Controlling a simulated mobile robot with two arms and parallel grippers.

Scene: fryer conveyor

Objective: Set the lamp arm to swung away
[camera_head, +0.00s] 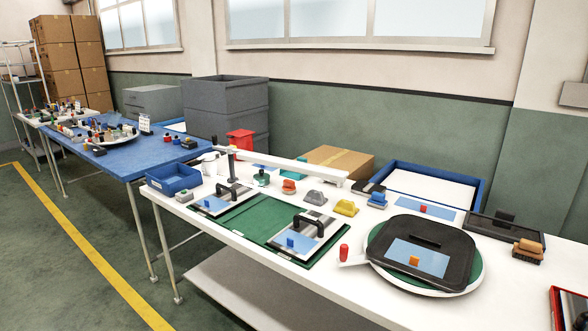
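A long white arm (290,165), which looks like the lamp arm, reaches from a dark upright post (231,166) out to the right over the back part of the white table (230,236). Its far end is a white block (333,175) in front of the cardboard box. The arm is roughly level and lies above several small hand tools. Neither of my grippers is in view, and nothing is seen touching the arm.
A round turntable (457,290) bears a black plate at the right. A cardboard box (346,158) and a blue-rimmed tray (478,183) stand behind. The floor in front is clear.

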